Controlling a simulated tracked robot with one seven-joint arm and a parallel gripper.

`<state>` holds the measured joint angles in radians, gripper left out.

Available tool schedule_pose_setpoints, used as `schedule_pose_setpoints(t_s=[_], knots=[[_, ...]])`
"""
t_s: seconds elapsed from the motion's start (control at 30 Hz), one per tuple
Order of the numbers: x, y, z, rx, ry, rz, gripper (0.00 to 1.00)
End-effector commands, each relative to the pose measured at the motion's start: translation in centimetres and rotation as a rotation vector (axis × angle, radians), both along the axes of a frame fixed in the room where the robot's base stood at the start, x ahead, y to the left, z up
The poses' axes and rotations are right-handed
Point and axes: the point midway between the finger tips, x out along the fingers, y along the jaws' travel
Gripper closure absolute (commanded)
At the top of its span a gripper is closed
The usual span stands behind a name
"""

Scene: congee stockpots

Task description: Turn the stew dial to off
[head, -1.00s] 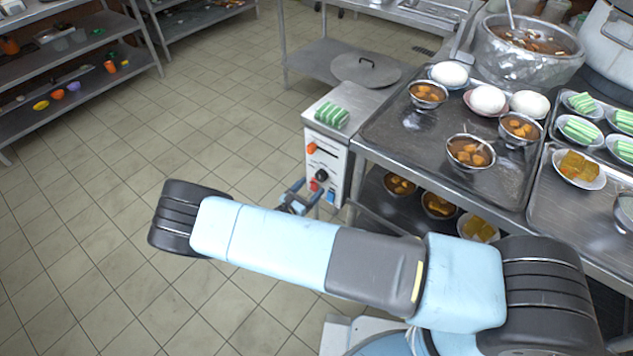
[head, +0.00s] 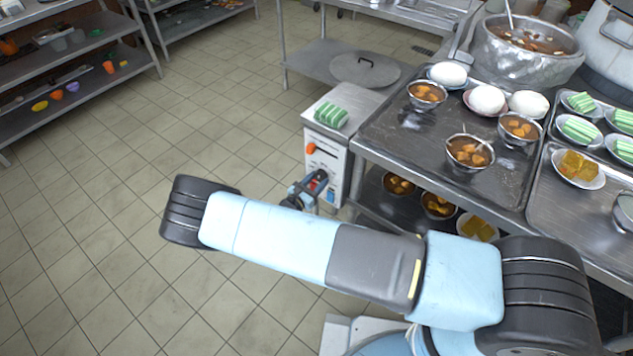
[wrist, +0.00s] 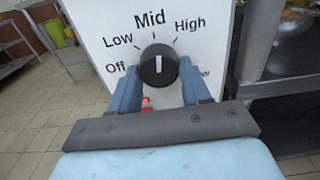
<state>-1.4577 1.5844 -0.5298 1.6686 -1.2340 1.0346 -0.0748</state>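The stew dial (wrist: 159,65) is a round black knob on a white panel, clear in the wrist view. Its white pointer line stands about upright, toward the Mid label. The Off label is at its left, Low at upper left, High at upper right; another label at right is partly hidden by a finger. My gripper (wrist: 160,86) has its two blue fingers apart, one on each side of the knob; I cannot tell whether they touch it. In the head view my gripper (head: 315,187) is at the front of the white unit (head: 327,158) and covers the dial.
A red light (wrist: 146,101) sits below the knob. An orange control (head: 311,148) is higher on the unit, and a green-striped stack (head: 331,114) lies on top. The steel counter (head: 400,150) with bowls stands close at right. The tiled floor at left is clear.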

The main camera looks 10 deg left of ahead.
Motion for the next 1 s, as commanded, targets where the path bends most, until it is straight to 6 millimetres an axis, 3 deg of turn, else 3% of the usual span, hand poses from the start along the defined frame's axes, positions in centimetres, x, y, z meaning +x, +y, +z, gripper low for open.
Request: schedule_pose_setpoints(t_s=[0.3, 0.67, 1.0], knots=[[-0.02, -0.04, -0.01, 0.000, 0.000, -0.001, 0.84], [-0.08, 0.03, 0.00, -0.056, 0.027, -0.001, 0.84], [-0.11, 0.03, -0.02, -0.283, 0.140, 0.000, 0.84]])
